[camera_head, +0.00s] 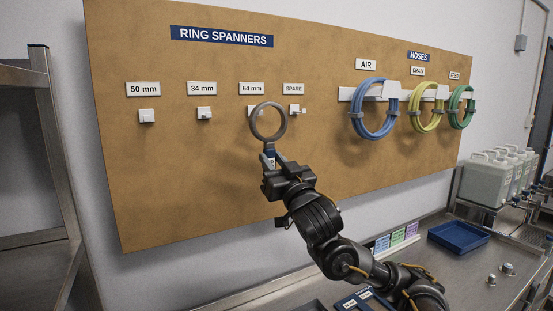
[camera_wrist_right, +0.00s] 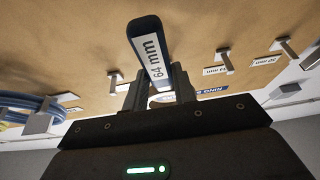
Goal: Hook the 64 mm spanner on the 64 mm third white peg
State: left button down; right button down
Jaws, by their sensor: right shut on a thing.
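The 64 mm spanner shows a grey ring (camera_head: 283,129) standing upright above my right gripper (camera_head: 272,166) in the head view. My right gripper is shut on its dark blue handle, which bears a "64 mm" label in the right wrist view (camera_wrist_right: 153,58). The third white peg (camera_head: 252,112), under the "64 mm" label (camera_head: 251,88), is partly covered by the ring's upper left edge. I cannot tell how far the ring is from the peg; it does not visibly hang on it. My left gripper is out of view.
On the brown board (camera_head: 190,190), the 50 mm peg (camera_head: 146,116), 34 mm peg (camera_head: 204,113) and spare peg (camera_head: 297,109) are empty. A blue hose (camera_head: 354,122) hangs to the right. A blue tray (camera_head: 458,237) lies on the bench below.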

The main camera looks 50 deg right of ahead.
jog(key=shift+w+d, duration=0.25)
jog(key=shift+w, duration=0.3)
jog(key=shift+w+d+f+p, duration=0.1)
jog(key=shift+w+d+p, duration=0.2)
jog(key=shift+w, duration=0.6)
jog(key=shift+w+d+r+p, duration=0.1)
jog(key=shift+w+d+p, duration=0.15)
jog(key=shift+w, duration=0.65)
jog(key=shift+w+d+f+p, duration=0.1)
jog(key=shift+w+d+p, duration=0.2)
jog(key=shift+w, duration=0.6)
jog(key=shift+w+d+f, duration=0.1)
jog(key=shift+w+f, duration=0.3)
jog(key=shift+f, duration=0.35)
jog(key=c, duration=1.1)
grip_release()
jog(key=shift+o, duration=0.2)
